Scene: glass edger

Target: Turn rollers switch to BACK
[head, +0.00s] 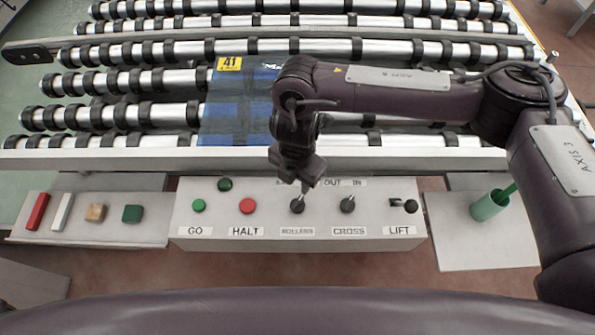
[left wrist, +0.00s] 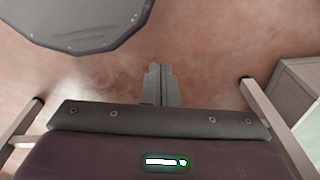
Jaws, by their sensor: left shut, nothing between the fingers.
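The ROLLERS switch (head: 297,206) is a black knob on the pale control panel (head: 188,216), above its ROLLERS label (head: 297,231). My right gripper (head: 307,186) points down just above and behind the knob; I cannot tell whether it touches it. Its fingers are small and partly hidden, so I cannot tell if they are open or shut. The arm hides most of the position labels above this knob, and the way the knob points is unclear. My left gripper (left wrist: 159,72) is shut and empty over the reddish floor in the left wrist view.
A green GO button (head: 199,205), red HALT button (head: 247,205), CROSS knob (head: 348,204) and LIFT switch (head: 404,205) share the panel. Behind lies a roller conveyor (head: 160,85) with a blue sheet (head: 232,118). A green cup (head: 490,205) stands right; small blocks (head: 95,212) lie left.

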